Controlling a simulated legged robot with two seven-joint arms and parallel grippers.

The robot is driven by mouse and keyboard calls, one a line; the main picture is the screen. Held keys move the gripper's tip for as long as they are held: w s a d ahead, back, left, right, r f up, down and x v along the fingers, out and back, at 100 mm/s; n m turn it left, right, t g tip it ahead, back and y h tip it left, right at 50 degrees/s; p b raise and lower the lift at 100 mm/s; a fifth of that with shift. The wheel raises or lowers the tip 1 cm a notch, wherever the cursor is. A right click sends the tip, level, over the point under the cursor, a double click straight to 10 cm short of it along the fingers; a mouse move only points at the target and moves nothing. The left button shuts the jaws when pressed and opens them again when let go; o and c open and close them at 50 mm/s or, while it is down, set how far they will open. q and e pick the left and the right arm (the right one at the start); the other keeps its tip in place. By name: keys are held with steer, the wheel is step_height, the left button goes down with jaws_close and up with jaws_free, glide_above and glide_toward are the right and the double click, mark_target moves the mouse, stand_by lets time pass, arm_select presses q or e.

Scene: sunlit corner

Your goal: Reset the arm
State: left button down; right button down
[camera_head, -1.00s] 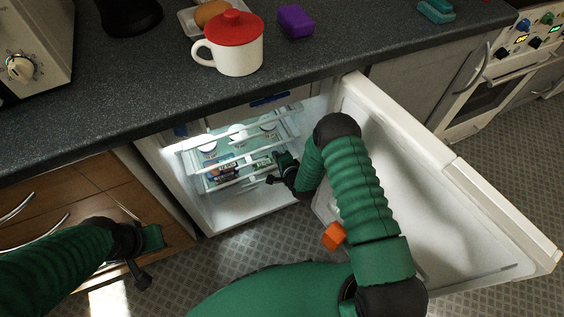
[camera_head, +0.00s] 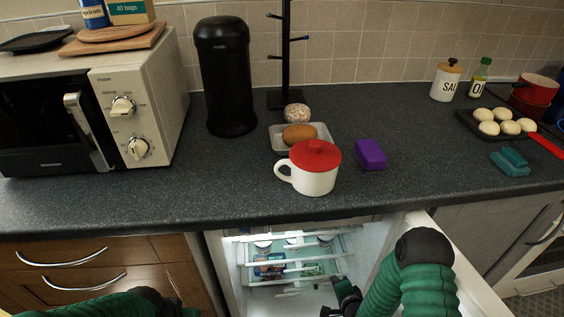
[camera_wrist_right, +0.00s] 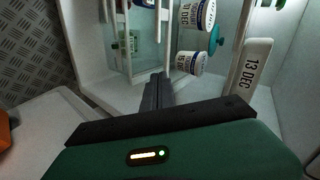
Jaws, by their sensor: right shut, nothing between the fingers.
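My right arm (camera_head: 415,285) reaches down to the open fridge (camera_head: 290,265) under the counter. My right gripper (camera_head: 335,305) is at the fridge opening, by the inner side of its open door (camera_head: 470,275). In the right wrist view its dark fingers (camera_wrist_right: 157,92) are together with nothing between them. They point into the fridge, towards the shelves. Only part of my left arm (camera_head: 120,303) shows at the bottom left of the head view, in front of the drawers. The fingers of my left gripper are cut off or hidden.
White tubs (camera_wrist_right: 190,62) and a panel marked 13 DEC (camera_wrist_right: 250,75) are close to the right fingers. The counter (camera_head: 230,185) above holds a red-lidded white cup (camera_head: 315,175), a purple block (camera_head: 370,154) and a black canister (camera_head: 225,80). Wooden drawers (camera_head: 90,270) are at the left.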

step_height(320, 180, up, 8)
steer(key=s+n+g, duration=0.2)
steer(key=n+g, duration=0.1)
steer(key=n, duration=0.3)
steer(key=s+a+r+n+g, duration=0.2)
steer(key=s+r+n+g, duration=0.45)
steer(key=s+r, duration=0.85)
step_height(320, 180, up, 22)
steer(key=s+n+t+p, duration=0.1)
steer(key=s+n+p, duration=0.1)
steer(key=p, duration=2.2)
steer(key=shift+f+h, duration=0.25)
steer(key=shift+h, duration=0.15)
